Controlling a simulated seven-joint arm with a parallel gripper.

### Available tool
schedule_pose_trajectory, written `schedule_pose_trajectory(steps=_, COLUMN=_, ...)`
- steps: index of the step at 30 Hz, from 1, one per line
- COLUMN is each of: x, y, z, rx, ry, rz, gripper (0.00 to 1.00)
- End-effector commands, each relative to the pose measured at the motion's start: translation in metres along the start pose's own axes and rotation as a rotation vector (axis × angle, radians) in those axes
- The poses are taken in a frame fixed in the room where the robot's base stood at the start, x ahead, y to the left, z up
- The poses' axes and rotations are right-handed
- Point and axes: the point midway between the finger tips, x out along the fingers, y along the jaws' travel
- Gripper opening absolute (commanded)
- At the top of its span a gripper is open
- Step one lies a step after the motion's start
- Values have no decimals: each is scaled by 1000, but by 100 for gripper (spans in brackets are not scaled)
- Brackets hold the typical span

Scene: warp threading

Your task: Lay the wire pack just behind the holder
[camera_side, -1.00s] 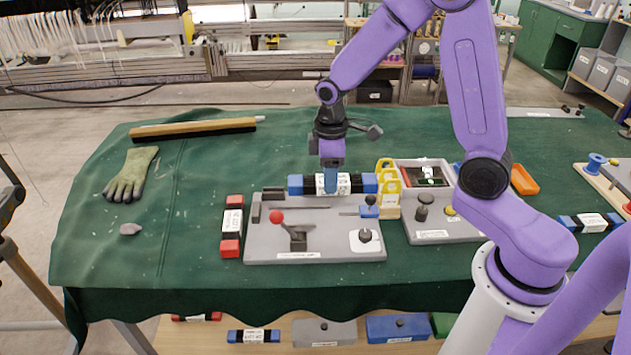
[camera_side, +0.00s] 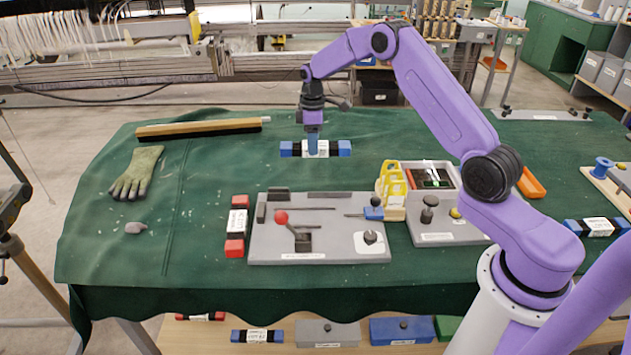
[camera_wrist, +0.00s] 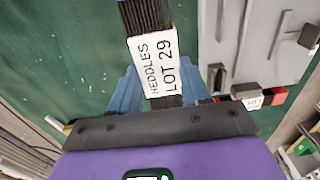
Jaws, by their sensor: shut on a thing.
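The wire pack (camera_side: 341,149) is a dark bundle with blue ends and a white label. In the wrist view the pack (camera_wrist: 147,14) reads "HEDDLES LOT 29". My gripper (camera_side: 314,150) is shut on its middle, and the blue fingers (camera_wrist: 165,92) flank the label. The pack lies crosswise beyond the back edge of a grey fixture plate (camera_side: 340,215), which I take as the holder, with a red-knobbed lever and dark blocks. A strip of green cloth shows between them. I cannot tell whether the pack touches the cloth.
A red-ended pack (camera_side: 237,222) lies left of the plate. A yellow rack (camera_side: 393,185) and a grey tray (camera_side: 440,233) stand at its right. The cloth around the held pack is clear.

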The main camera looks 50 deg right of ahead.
Motion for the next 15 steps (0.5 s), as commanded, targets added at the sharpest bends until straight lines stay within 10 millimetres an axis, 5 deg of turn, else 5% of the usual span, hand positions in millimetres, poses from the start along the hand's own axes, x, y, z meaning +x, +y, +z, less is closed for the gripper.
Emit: schedule_pose_trajectory(steps=15, x=62, y=4, z=0, rx=-1, ry=1, rz=2, gripper=0)
